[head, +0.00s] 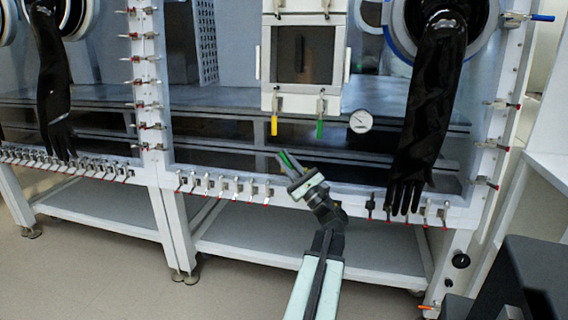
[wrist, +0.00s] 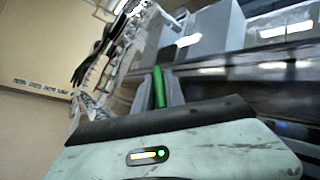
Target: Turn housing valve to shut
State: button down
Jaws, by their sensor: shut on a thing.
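Under a white framed housing (head: 303,55) on the glovebox front hang two valve handles, a yellow one (head: 274,125) and a green one (head: 320,128). Both point straight down. My gripper (head: 286,160) is below and left of the green handle, apart from it in the picture. It is shut on a slim green bar (wrist: 158,87), which stands upright between the fingers in the wrist view. Whether this bar belongs to a valve or is a loose piece cannot be told. A blue handle (head: 542,18) sticks out sideways at the upper right.
A round gauge (head: 360,121) sits right of the green handle. Black gloves hang at the right (head: 430,110) and left (head: 53,85). Small clamps (head: 223,186) line the lower window edge. An orange handle (head: 427,308) is low at the right. Floor (head: 90,270) is clear at the left.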

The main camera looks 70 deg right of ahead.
aim_at(290, 167)
jog(key=shift+w+a, duration=0.1)
jog(key=shift+a, duration=0.1)
jog(key=c, duration=1.4)
grip_release()
jog(key=shift+c, duration=0.2)
jog(key=shift+s+d, duration=0.1)
jog(key=shift+s, duration=0.1)
jog(key=b+v, duration=0.4)
jog(key=v, duration=0.3)
jog(key=shift+s+f, duration=0.1)
jog(key=shift+f, duration=0.15)
jog(key=shift+s, duration=0.25)
